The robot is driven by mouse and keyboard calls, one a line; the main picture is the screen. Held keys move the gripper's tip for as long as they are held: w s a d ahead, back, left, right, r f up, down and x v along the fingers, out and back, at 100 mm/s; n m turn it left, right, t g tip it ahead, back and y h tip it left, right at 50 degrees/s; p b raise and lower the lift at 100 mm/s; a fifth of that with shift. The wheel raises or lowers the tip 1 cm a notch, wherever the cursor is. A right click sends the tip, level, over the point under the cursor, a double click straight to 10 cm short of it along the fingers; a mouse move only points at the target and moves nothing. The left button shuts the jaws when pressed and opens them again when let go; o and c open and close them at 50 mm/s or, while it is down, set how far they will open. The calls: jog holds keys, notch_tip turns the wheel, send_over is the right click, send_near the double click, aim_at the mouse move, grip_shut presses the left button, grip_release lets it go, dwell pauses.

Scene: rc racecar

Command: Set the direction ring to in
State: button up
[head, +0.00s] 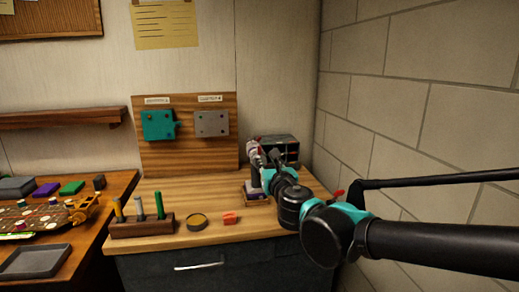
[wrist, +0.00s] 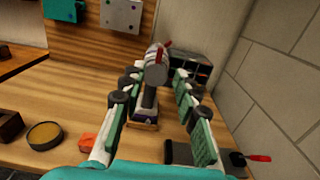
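A grey cylindrical head with a red lever (wrist: 157,67) stands on a dark post above a small wooden base (wrist: 143,125) in the wrist view. I cannot make out a separate direction ring or any mark reading "in". My gripper (wrist: 154,77) is open, with one green-padded finger on each side of the post and head. A gap shows on both sides, and nothing is held. In the head view my gripper (head: 263,158) is over the workbench.
A dark organiser box (head: 281,150) stands behind, near the brick wall. A wooden rack of coloured tools (head: 142,226), a round dark-rimmed dish (head: 197,222) and an orange block (head: 230,218) lie at the left front. A red-handled item (wrist: 250,158) lies at right.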

aim_at(260, 148)
jog(key=x, duration=1.3)
jog(key=shift+f, duration=0.1)
grip_shut()
